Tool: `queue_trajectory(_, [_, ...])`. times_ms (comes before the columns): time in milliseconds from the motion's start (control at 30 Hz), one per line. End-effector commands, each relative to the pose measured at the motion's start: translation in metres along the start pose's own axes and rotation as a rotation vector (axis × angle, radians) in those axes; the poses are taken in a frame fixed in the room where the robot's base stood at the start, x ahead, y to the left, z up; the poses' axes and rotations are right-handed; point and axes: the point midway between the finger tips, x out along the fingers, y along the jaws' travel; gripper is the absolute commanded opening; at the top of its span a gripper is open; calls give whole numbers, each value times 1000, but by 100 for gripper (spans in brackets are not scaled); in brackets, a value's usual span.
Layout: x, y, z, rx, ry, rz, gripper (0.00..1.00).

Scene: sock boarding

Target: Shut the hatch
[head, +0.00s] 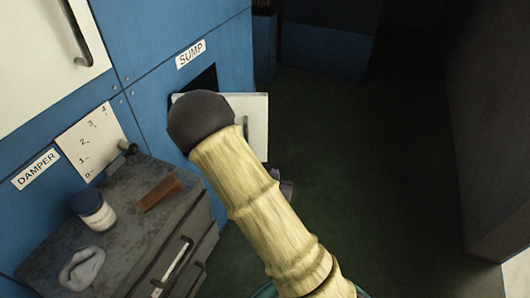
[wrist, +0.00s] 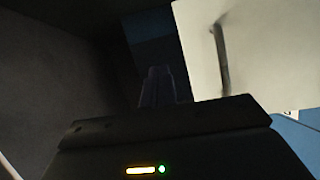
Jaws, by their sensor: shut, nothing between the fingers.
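The hatch (head: 256,112) under the SUMP label is a white panel. It stands open, swung out from the blue wall, with part of the dark opening (head: 206,78) showing beside it. My arm covers the hatch's left and lower parts in the head view. In the wrist view a white panel with a dark bar handle (wrist: 221,60), apparently the hatch, fills the upper right. My gripper (wrist: 158,72) is shut and empty, pointing past the left of this panel, with no contact visible. In the head view my gripper is mostly hidden behind my arm.
A grey cabinet (head: 120,215) at the lower left bears a jar (head: 93,210), a brown block (head: 159,194) and a grey lump (head: 81,268). A DAMPER scale (head: 88,142) is on the blue wall. Dark open floor (head: 350,150) lies right of the hatch, before a dark wall.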

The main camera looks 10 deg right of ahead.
Motion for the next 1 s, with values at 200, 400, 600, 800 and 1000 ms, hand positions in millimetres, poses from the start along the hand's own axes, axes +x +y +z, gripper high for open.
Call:
queue_trajectory(200, [0,-18,12,-87,280,-108,0])
queue_trajectory(400, [-7,-26,8,-111,369,-158,0])
queue_trajectory(600, [-7,-26,7,-109,368,-157,0])
queue_trajectory(800, [-3,-27,7,-106,368,-156,0])
queue_trajectory(1000, [12,-30,4,-104,370,-157,0])
